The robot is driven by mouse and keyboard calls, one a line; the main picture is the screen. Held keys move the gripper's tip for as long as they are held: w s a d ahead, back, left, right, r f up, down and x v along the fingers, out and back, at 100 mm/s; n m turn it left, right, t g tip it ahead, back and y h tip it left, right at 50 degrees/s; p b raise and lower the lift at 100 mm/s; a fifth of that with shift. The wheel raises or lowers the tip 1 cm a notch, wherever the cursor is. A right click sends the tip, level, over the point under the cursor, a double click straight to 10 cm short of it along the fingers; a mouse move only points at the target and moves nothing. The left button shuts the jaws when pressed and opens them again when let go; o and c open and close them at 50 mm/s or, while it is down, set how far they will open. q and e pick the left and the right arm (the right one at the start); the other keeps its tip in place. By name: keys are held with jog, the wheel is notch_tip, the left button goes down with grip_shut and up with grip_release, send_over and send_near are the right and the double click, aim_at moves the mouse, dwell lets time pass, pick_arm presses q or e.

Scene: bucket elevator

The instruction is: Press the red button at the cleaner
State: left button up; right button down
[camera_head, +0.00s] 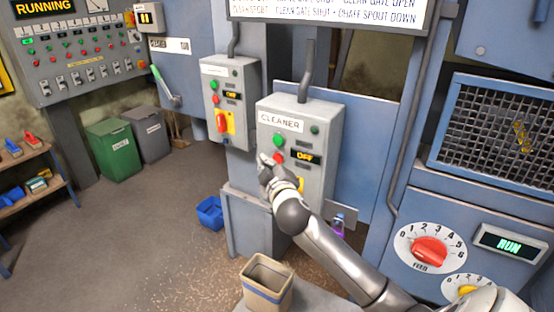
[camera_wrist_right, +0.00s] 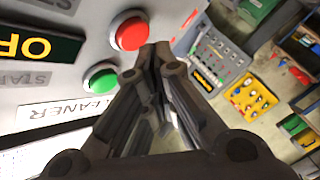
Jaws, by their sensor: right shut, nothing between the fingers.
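The cleaner box (camera_head: 322,120) is a grey panel labelled CLEANER, with a green button (camera_head: 278,140), a red button (camera_head: 277,158) below it and a display (camera_head: 306,157) reading OFF. My right gripper (camera_head: 266,160) is shut and empty, its fingertips just beside the red button in the head view. In the right wrist view the red button (camera_wrist_right: 130,32) shows clear just beyond the fingertips (camera_wrist_right: 158,48); I cannot tell whether they touch it. The green button (camera_wrist_right: 101,76) lies to the left of the fingers. My left gripper is not in view.
A second grey control box (camera_head: 229,95) with a red handle stands left of the cleaner box. A cardboard-coloured bin (camera_head: 266,284) and a blue crate (camera_head: 210,212) are below. A panel with a red FEED dial (camera_head: 429,250) is at right. The floor at left is open.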

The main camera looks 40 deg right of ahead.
jog(key=shift+a, duration=0.1)
jog(key=a, duration=0.1)
jog(key=s+a, duration=0.1)
jog(key=a, duration=0.1)
jog(key=s+a, duration=0.1)
jog(key=shift+a+p, duration=0.2)
jog(key=shift+p, duration=0.1)
jog(key=shift+w, duration=0.1)
dwell(0.8)
